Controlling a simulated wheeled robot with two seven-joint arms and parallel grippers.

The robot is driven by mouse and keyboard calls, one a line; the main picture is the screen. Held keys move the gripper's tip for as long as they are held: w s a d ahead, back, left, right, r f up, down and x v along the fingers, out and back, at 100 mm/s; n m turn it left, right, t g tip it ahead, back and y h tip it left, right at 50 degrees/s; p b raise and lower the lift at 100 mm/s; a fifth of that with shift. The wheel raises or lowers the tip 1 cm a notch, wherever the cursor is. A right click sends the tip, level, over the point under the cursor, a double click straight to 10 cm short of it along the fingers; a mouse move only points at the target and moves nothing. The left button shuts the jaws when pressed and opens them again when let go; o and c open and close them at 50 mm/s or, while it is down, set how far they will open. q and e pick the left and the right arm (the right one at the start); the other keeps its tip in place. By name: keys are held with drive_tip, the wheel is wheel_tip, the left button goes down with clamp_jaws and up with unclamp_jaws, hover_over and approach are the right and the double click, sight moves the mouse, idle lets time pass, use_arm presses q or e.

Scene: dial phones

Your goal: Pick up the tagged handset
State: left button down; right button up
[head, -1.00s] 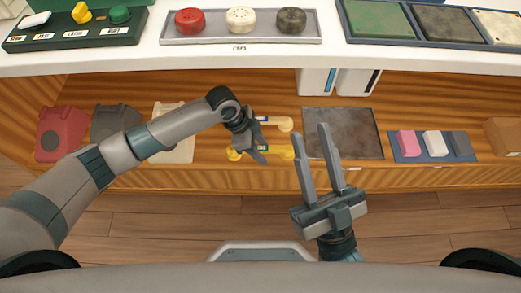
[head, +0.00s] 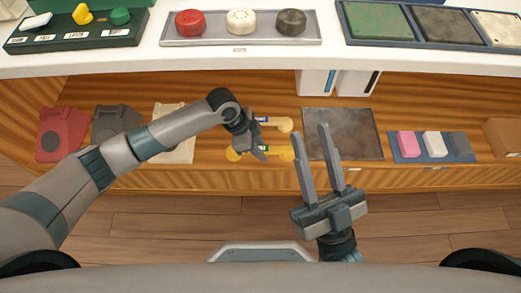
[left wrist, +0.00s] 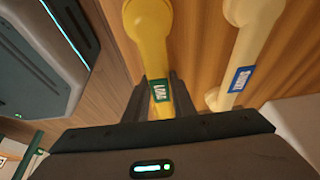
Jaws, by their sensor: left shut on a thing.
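A yellow handset (left wrist: 150,28) with a green tag (left wrist: 160,91) lies between the fingers of my left gripper (left wrist: 158,80) in the left wrist view. The fingers are shut on its handle near the tag. In the head view this handset (head: 285,154) is the lower of two on the wooden shelf, partly hidden by my left gripper (head: 255,150). A paler cream handset (left wrist: 250,35) with a blue tag (left wrist: 241,79) lies beside it, apart from the gripper; its end shows in the head view (head: 285,124). My right gripper (head: 311,132) is open and empty over the front of the shelf.
Red (head: 62,135) and grey (head: 108,122) phone bodies stand left on the shelf. A dark square mat (head: 345,135) and a blue tray (head: 400,159) with coloured blocks lie right. Above, the white counter (head: 140,62) holds a tray of caps (head: 310,40).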

sight(264, 148)
use_arm(q)
drive_tip(key=shift+r, duration=0.1)
use_arm(e)
drive_tip(key=shift+f, duration=0.25)
